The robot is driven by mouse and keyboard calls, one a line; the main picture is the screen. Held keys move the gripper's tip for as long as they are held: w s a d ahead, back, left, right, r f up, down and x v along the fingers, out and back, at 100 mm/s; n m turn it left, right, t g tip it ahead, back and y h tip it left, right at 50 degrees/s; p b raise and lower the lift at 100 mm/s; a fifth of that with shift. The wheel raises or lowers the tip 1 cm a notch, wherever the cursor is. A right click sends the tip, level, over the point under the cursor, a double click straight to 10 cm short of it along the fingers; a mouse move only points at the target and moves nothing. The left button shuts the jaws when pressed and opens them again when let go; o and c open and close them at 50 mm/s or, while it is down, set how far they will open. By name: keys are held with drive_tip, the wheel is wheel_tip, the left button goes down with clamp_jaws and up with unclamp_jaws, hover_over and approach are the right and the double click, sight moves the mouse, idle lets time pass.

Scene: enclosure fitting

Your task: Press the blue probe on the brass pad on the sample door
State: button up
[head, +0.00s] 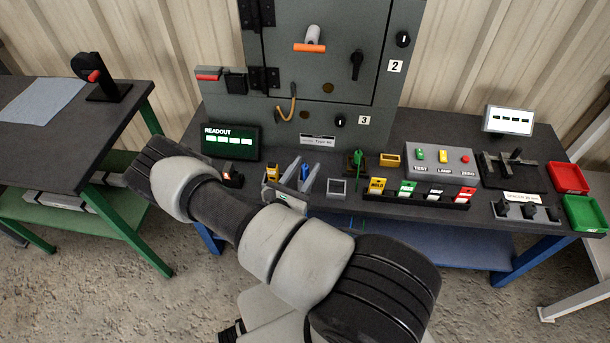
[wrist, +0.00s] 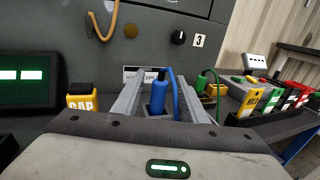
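The blue probe (wrist: 159,99) stands upright in a dark holder on the bench, with a blue cable looping from it. It also shows in the head view (head: 305,172). My gripper (wrist: 164,76) is open, its two grey fingers on either side of the probe with visible gaps; it also shows in the head view (head: 302,170). The sample door (head: 350,40) is the hinged grey panel of the cabinet and looks shut. A round brass pad (head: 327,87) sits low on it. A second brass disc (head: 304,114) is on the cabinet below the door, beside a yellow cable.
A yellow cap block (wrist: 82,97) stands left of my fingers, and a green probe with cable (wrist: 203,82) stands right. The readout box (head: 231,142) is left of my gripper. A black handle (head: 357,64) and an orange-tipped handle (head: 310,46) project from the door.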

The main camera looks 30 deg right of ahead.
drive_tip(key=shift+d, duration=0.1)
drive_tip(key=shift+c, duration=0.4)
clamp_jaws()
drive_tip(key=shift+r, duration=0.1)
